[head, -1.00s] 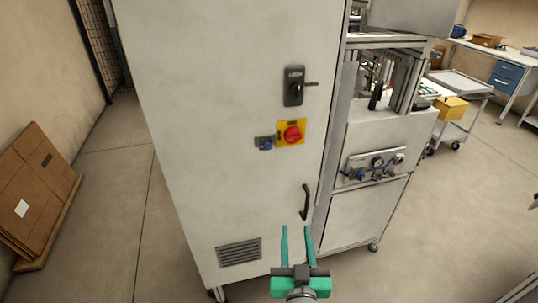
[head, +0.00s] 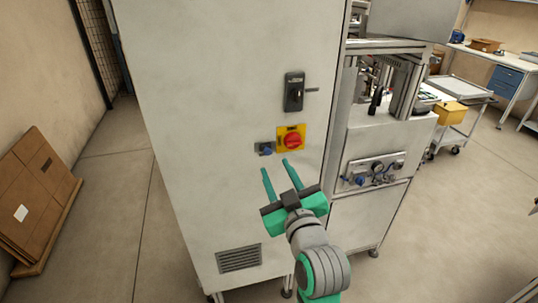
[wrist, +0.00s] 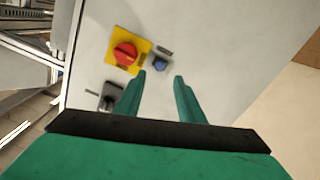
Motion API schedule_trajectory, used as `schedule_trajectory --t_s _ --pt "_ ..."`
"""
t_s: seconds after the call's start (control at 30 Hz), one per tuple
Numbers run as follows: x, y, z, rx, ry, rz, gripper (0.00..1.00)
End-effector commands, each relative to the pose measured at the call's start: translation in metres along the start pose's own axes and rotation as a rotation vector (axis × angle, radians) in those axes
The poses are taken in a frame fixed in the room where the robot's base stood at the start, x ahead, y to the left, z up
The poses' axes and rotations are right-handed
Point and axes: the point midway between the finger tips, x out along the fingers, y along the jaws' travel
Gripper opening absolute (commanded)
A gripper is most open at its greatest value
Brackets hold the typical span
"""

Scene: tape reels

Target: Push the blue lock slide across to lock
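The blue lock slide (head: 267,151) is a small blue knob on a grey mount, on the cabinet door just left of the red rotary switch (head: 293,141) on its yellow plate. In the wrist view the blue slide (wrist: 160,63) shows beyond my fingertips, between them and slightly toward the left finger, with the red switch (wrist: 125,54) to its left. My gripper (head: 275,168) has two green fingers, spread open and empty, pointing at the door a little below the slide. I see no contact with the slide.
A dark handle lock (head: 293,92) is above the red switch on the grey cabinet (head: 200,120). A vent grille (head: 239,258) is low on the door. An open machine bay with a gauge panel (head: 372,172) stands to the right. Brown boards (head: 38,195) lean at the left wall.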

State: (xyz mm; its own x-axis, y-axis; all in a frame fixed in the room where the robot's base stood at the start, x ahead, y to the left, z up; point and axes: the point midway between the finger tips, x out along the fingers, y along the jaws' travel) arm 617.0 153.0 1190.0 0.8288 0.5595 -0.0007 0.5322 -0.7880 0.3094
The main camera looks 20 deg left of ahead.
Motion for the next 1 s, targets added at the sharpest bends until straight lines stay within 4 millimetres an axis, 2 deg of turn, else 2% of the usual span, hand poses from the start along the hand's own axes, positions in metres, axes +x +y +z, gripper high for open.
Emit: schedule_trajectory --t_s 0.2,0.4,0.6,0.87,1.0 --pt "0.040 -0.001 -0.001 0.000 0.000 -0.002 0.35" --pt "0.066 0.000 -0.001 0.000 0.001 0.000 0.35" --pt "0.077 0.000 0.000 0.000 0.000 0.001 0.35" --pt "0.078 0.000 0.000 0.001 0.001 0.000 0.35" --pt "0.078 -0.001 0.000 0.001 0.001 -0.001 0.04"
